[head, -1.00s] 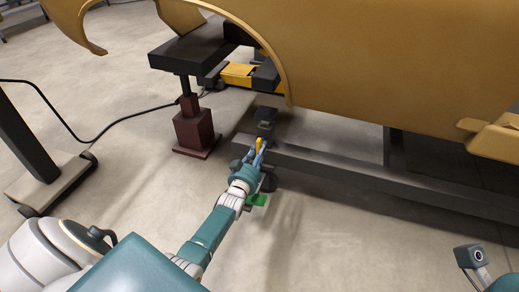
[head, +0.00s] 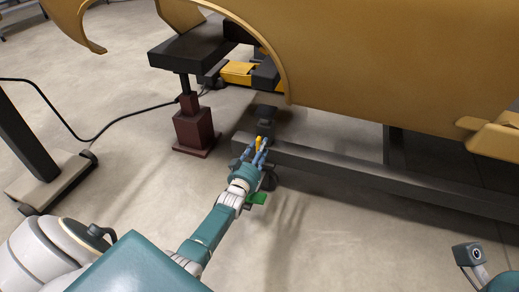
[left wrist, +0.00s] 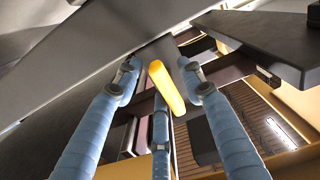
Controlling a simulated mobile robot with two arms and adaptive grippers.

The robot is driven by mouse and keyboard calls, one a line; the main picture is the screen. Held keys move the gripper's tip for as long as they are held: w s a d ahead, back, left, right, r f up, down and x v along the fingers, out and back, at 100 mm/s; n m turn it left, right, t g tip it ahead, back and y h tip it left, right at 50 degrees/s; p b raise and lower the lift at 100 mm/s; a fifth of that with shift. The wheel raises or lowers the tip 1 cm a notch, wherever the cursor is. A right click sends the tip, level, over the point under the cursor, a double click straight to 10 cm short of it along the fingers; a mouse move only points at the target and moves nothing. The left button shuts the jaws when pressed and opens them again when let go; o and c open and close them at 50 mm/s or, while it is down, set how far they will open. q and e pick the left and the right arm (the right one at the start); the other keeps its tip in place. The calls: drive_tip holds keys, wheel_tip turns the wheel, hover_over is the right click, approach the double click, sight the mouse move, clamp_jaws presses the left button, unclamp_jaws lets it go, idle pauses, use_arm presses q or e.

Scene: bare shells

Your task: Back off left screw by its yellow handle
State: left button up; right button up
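The yellow handle (head: 260,144) of the screw shows at the near end of the dark beam, under the gold body shell. The gripper's fingertips also show in the left wrist view (left wrist: 160,72). The screw's shaft is mostly hidden by the handle and fingers. My right gripper is not in view.
The dark beam (head: 375,177) runs to the right beneath the gold shell (head: 400,65). A dark red stand (head: 194,130) is left of my gripper. A black cable (head: 120,122) crosses the floor. A green piece (head: 256,198) shows beside my wrist. The floor in front is clear.

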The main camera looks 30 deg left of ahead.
use_arm(q)
drive_tip(key=v, duration=1.2)
idle(0.3)
